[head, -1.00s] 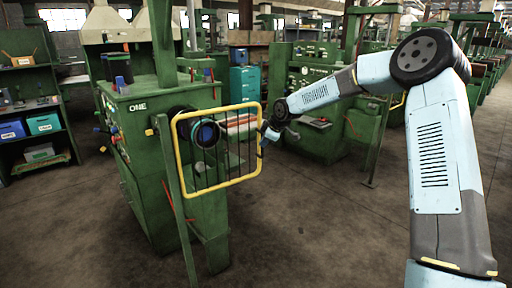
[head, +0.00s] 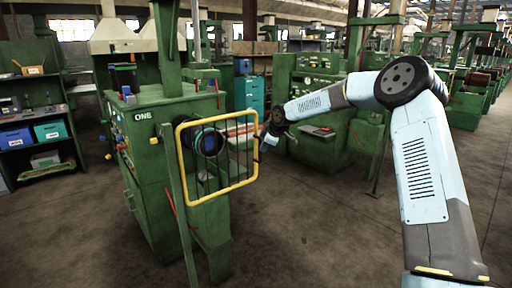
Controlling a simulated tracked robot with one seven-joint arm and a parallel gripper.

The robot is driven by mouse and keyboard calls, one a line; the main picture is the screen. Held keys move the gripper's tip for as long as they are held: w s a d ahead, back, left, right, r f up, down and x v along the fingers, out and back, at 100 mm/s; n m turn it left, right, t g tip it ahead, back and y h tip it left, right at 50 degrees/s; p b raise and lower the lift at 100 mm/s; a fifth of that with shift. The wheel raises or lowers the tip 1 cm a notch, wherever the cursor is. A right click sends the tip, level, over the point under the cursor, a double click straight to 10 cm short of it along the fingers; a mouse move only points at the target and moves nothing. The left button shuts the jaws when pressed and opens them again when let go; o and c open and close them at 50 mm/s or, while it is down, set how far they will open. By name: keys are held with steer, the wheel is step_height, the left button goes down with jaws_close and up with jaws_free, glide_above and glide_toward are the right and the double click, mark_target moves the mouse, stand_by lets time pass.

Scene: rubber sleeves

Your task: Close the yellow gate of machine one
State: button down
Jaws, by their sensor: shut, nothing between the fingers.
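The yellow gate (head: 217,196) is a rounded frame with thin dark bars, in the middle of the head view. Its left side is at a green post, and it stands in front of the round dark opening (head: 209,142) of machine one (head: 150,180), a green machine marked ONE. I cannot tell its exact angle to the machine.
A shelf with blue (head: 15,138) and teal bins (head: 52,131) stands at the left. Another green machine (head: 320,140) stands behind my arm. Teal drawers (head: 248,93) are at the back. The concrete floor in front is clear.

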steer(key=s+d+r+m+h, duration=0.25)
steer(key=s+d+r, duration=0.4)
steer(key=s, duration=0.65)
steer(key=s+d+r+m+h, duration=0.2)
steer(key=s+d+r+m, duration=0.4)
steer(key=s, duration=0.6)
steer(key=s+d+r+m+h, duration=0.2)
steer(key=s+d+r, duration=0.4)
steer(key=s, duration=0.7)
steer(key=s+d+f+m+y, duration=0.1)
steer(key=s+d+m, duration=0.2)
steer(key=s, duration=0.7)
steer(key=s+d+f+m, duration=0.1)
steer(key=s+d+m, duration=0.3)
steer(key=s, duration=0.6)
steer(key=shift+d+f+y, duration=0.2)
steer(key=shift+d+y, duration=0.15)
steer(key=shift+d, duration=0.55)
